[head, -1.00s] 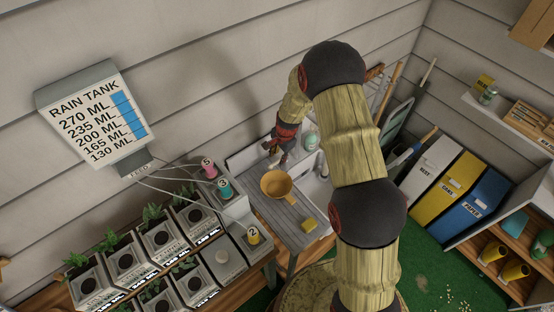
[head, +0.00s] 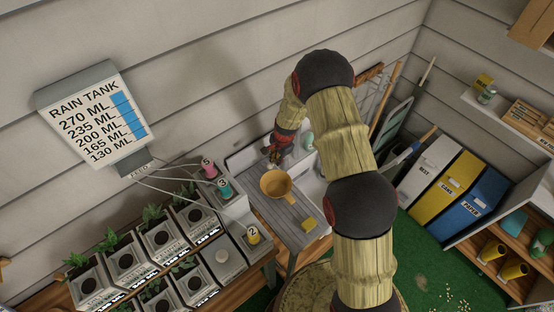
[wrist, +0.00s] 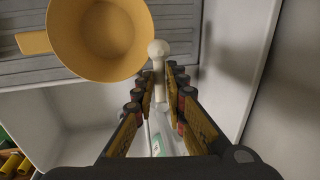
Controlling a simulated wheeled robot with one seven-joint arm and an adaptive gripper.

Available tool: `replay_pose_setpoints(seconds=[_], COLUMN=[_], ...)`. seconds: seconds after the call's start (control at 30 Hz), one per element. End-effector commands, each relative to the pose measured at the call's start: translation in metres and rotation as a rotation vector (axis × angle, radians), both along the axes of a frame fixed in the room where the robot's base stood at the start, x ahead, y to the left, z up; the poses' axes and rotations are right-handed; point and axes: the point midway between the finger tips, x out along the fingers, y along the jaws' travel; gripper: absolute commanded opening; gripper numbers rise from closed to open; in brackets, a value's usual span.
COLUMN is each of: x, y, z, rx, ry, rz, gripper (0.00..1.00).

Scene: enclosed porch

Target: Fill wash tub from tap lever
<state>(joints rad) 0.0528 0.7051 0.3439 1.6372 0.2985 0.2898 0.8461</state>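A white tap lever with a round knob (wrist: 158,49) stands in the wrist view, its stem between my fingertips. My gripper (wrist: 161,84) has its fingers on either side of the stem, with a narrow gap showing, so it looks open and not clamped. In the head view my gripper (head: 275,154) is at the back of the sink, by the wall. The white tub basin (wrist: 55,115) shows at lower left in the wrist view; its inside is partly hidden by my arm in the head view (head: 311,188). No water is visible.
A pale green bottle (head: 307,141) is behind my arm. Planter boxes and numbered bottles stand left; bins (head: 470,198) stand right. The wall is close to my gripper.

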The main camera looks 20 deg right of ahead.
Motion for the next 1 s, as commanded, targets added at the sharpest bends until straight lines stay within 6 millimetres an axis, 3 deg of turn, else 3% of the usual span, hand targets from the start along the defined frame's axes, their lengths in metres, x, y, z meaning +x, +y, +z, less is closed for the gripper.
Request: replay_pose_setpoints(seconds=[0.2,1.0], x=[0.0000,-0.0003], y=[0.0000,-0.0007], z=[0.0001,-0.0007], rx=[0.000,0.000], ry=[0.000,-0.001], rz=[0.000,0.016], gripper=[0.00,0.00])
